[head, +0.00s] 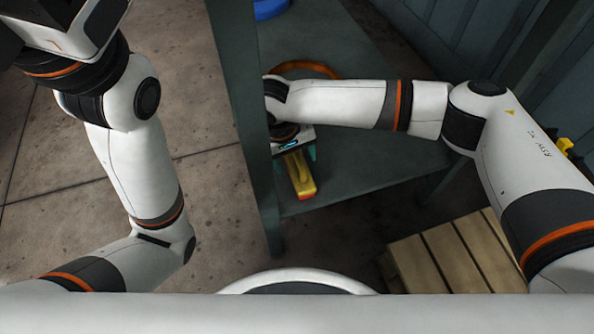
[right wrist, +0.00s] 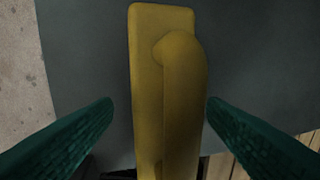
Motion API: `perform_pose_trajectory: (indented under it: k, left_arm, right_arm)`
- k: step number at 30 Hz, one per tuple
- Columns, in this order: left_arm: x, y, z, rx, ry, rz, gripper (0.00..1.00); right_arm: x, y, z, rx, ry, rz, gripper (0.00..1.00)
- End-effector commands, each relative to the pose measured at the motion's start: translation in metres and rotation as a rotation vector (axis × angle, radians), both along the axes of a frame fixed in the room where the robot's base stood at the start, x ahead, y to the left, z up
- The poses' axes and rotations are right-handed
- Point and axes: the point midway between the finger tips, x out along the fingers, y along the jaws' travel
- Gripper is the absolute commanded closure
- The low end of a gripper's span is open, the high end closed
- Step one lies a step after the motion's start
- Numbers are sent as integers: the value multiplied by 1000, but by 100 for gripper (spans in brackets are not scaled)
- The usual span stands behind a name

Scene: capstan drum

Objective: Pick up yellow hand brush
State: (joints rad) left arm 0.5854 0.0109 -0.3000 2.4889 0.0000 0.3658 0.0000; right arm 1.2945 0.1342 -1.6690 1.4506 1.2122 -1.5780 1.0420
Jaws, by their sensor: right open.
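The yellow hand brush (head: 298,172) lies on a dark green-grey shelf (head: 375,172) in the head view, with a red patch at its near end. In the right wrist view the brush (right wrist: 150,75) runs up the middle, its raised handle on top. My right gripper (head: 297,160) is above the brush. In the right wrist view its two green fingers (right wrist: 160,115) stand open on either side of the brush, with a gap on both sides. The near end of the brush is cut off in that view. My left arm is at the left of the head view; its gripper cannot be made out.
A dark post (head: 243,110) of the shelf unit stands just left of my right gripper. An orange ring-like thing (head: 312,66) and a blue object (head: 270,8) lie farther back. A wooden pallet (head: 450,255) is on the floor at the lower right.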

Motion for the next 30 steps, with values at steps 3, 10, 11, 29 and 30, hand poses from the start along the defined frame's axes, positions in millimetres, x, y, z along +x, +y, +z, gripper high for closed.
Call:
perform_pose_trajectory:
  k: [3, 10, 11, 29, 30]
  left_arm:
    - [-5, 0, 0, 0, -16, 1, 64]
    - [-5, 0, 2, 2, -15, 1, 64]
    - [-5, 0, 2, 2, -14, 1, 64]
    - [-5, -1, 5, 1, -17, 0, 64]
    - [-5, 0, 6, 0, -19, -1, 64]
  right_arm:
    - [1, -1, -6, 0, -1, 0, 33]
    - [0, -1, -5, 0, -1, 0, 33]
    - [0, -1, -5, 0, -1, 0, 38]
    - [0, -1, -1, 1, 0, 1, 85]
    - [0, -1, 1, 1, 0, 1, 86]
